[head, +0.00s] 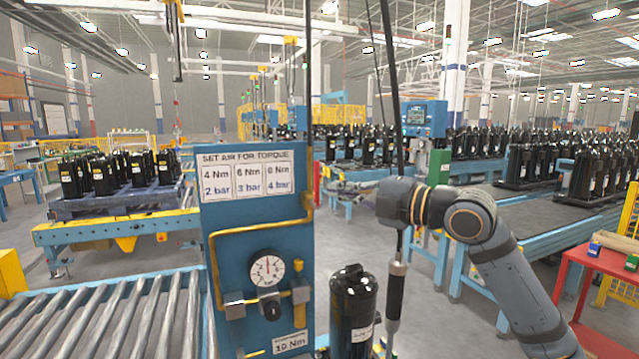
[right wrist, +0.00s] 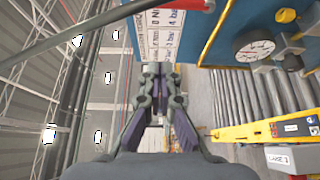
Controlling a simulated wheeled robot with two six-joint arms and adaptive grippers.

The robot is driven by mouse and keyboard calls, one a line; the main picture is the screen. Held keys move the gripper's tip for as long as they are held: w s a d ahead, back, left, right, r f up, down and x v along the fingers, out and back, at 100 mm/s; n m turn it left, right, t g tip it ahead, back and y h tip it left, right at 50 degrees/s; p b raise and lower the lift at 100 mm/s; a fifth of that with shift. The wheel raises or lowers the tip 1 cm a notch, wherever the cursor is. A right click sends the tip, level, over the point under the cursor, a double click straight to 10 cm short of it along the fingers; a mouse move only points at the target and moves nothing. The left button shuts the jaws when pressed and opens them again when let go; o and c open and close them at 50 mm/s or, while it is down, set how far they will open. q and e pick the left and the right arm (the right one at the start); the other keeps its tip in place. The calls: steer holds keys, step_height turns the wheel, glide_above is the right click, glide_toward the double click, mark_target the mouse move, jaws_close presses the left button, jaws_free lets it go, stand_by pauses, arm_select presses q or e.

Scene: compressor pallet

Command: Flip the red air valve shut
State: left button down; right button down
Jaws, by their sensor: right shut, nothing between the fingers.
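The blue air panel (head: 255,225) stands in the middle of the head view. It carries a round white pressure gauge (head: 267,269), a yellow pipe (head: 212,262) and grey fittings below the gauge. My right gripper (head: 332,188) is shut and empty, level with the sign at the panel's right edge. In the right wrist view its fingers (right wrist: 157,75) are together, and the gauge (right wrist: 254,46) lies to their right. My left gripper is not in view.
A torque sign (head: 246,174) tops the panel. A black compressor (head: 353,308) stands right of it, beside a hanging tool (head: 396,295). A roller conveyor (head: 110,320) is at lower left. A red table (head: 600,262) stands at right.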

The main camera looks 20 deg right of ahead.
mark_target(317, 182)
steer(key=shift+w+f, duration=0.1)
steer(key=shift+w, duration=0.1)
steer(key=p+x, duration=0.6)
steer(key=x, duration=0.4)
steer(key=d+p, duration=0.1)
steer(key=d, duration=0.3)
steer(key=shift+w+d+p, duration=0.15)
steer(key=shift+w+p, duration=0.25)
steer(key=shift+a, duration=0.2)
steer(key=shift+d, duration=0.1)
